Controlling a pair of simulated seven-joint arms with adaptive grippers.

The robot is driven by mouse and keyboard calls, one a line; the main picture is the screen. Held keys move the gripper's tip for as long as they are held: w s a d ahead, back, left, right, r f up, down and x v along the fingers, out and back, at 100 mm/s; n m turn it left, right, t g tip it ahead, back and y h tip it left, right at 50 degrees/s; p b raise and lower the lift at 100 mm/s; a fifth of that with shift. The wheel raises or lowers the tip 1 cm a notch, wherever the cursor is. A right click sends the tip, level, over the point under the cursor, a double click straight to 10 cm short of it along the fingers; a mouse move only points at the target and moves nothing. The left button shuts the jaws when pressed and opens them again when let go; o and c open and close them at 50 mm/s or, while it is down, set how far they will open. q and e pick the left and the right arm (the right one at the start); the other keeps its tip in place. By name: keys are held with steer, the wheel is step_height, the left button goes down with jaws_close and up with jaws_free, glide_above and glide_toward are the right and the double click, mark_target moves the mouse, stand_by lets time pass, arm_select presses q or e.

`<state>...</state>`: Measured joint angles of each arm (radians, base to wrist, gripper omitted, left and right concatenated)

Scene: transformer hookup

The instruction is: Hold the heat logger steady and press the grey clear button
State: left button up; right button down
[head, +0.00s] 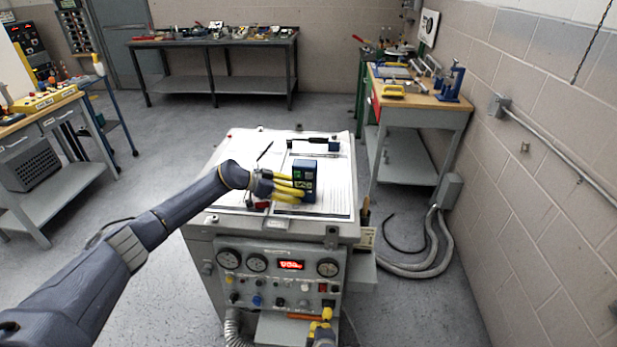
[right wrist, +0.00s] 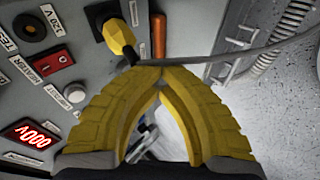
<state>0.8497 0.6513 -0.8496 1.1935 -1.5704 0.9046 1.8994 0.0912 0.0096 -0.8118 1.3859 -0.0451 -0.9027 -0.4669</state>
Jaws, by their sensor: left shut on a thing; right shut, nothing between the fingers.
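The heat logger (head: 309,181) appears to be the dark blue box with green parts on its face, standing upright on top of the grey cabinet. My left gripper (head: 297,188) is shut on it from the left, its yellow fingers across part of the face. I cannot make out a grey clear button on the logger at this size. My right gripper (head: 319,327) is low at the front of the cabinet, well below the logger. In the right wrist view its yellow fingertips (right wrist: 161,76) meet with nothing between them.
The cabinet's front panel has dials, a red display (right wrist: 29,133), a red rocker switch (right wrist: 57,60), a pale round button (right wrist: 75,92) and a yellow-ended knob (right wrist: 119,38). Papers and small tools lie on the cabinet top (head: 228,180). A conduit-lined wall stands at the right.

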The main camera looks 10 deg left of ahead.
mark_target(298, 176)
steer(key=w+a+r+t+y, duration=0.1)
steer(key=w+a+r, duration=0.1)
steer(key=w+r, duration=0.2)
steer(key=w+a+r+t+y, duration=0.1)
steer(key=w+r, duration=0.3)
steer(key=r, duration=0.6)
steer(key=w+a+r+t+y, duration=0.1)
steer(key=w+a+r, duration=0.2)
steer(key=r, duration=0.5)
steer(key=shift+w+a+m+t+y, duration=0.3)
steer(key=shift+w, duration=0.1)
steer(key=w+a+r+t+y, duration=0.1)
steer(key=r+y, duration=0.1)
steer(key=r, duration=0.7)
steer(key=w+a+r+y, duration=0.1)
steer(key=a+r+y, duration=0.1)
steer(key=r, duration=0.8)
steer(key=shift+w+a+t, duration=0.25)
steer(key=shift+w+t, duration=0.05)
steer(key=shift+t, duration=0.1)
steer(key=w, duration=0.8)
steer(key=shift+w+a, duration=0.35)
steer(key=shift+w, duration=1.05)
steer(key=shift+s, duration=1.05)
